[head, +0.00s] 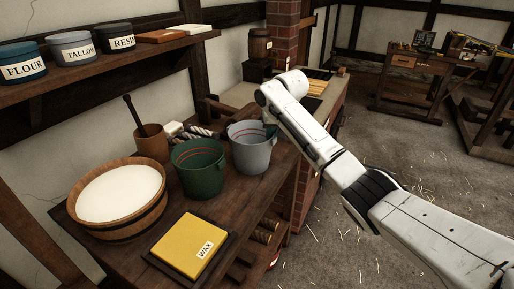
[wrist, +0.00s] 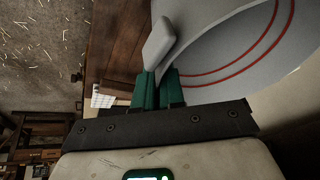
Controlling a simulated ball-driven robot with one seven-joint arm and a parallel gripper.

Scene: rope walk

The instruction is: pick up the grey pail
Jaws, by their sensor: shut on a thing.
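The grey pail (head: 250,150) stands upright on the dark wooden bench, near its right end, just right of the green pail (head: 198,168). In the wrist view, the grey pail's inside (wrist: 240,50) shows with red rings. My gripper (wrist: 160,88) has green fingers shut on the pail's rim, with a pale grey piece standing up by the fingertips. In the head view, my gripper (head: 271,130) is at the pail's right rim, mostly hidden by my arm. I cannot tell any gap between the pail's base and the bench.
A wooden tub (head: 118,198) of white stuff, a brown mug with a stick (head: 150,142) and a yellow wax block (head: 188,243) share the bench (head: 110,258). Labelled tins (head: 78,50) stand on the shelf above. A brick pillar (head: 283,35) rises behind. Open floor lies right.

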